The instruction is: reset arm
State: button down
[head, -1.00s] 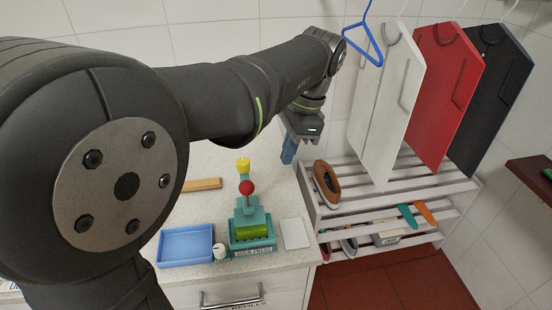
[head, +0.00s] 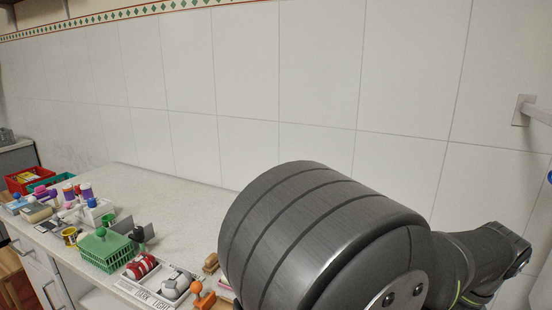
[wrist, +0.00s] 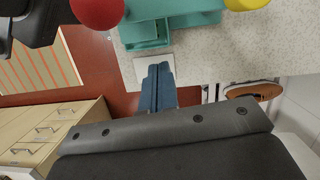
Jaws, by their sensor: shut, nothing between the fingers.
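In the wrist view my gripper (wrist: 159,70) shows as two blue fingers side by side, shut with nothing between them. They point toward the edge of the speckled counter (wrist: 235,45) and overlap a white pad (wrist: 140,68). The teal press (wrist: 148,34) is just above them, with its red ball (wrist: 97,10) at top left. The gripper is out of the head view, where only my dark arm fills the lower right.
The head view shows a counter (head: 190,200) with a green lidded basket (head: 105,250), a red striped item (head: 140,266) and an orange knobbed item (head: 200,296) close to my arm. A tiled wall stands behind. The wrist view shows wooden drawers (wrist: 50,130) and a brown shoe (wrist: 255,91).

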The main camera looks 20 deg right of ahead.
jog(key=w+a, duration=0.2)
jog(key=shift+w+a+f, duration=0.1)
jog(key=shift+w+f, duration=0.25)
jog(key=shift+f, duration=0.05)
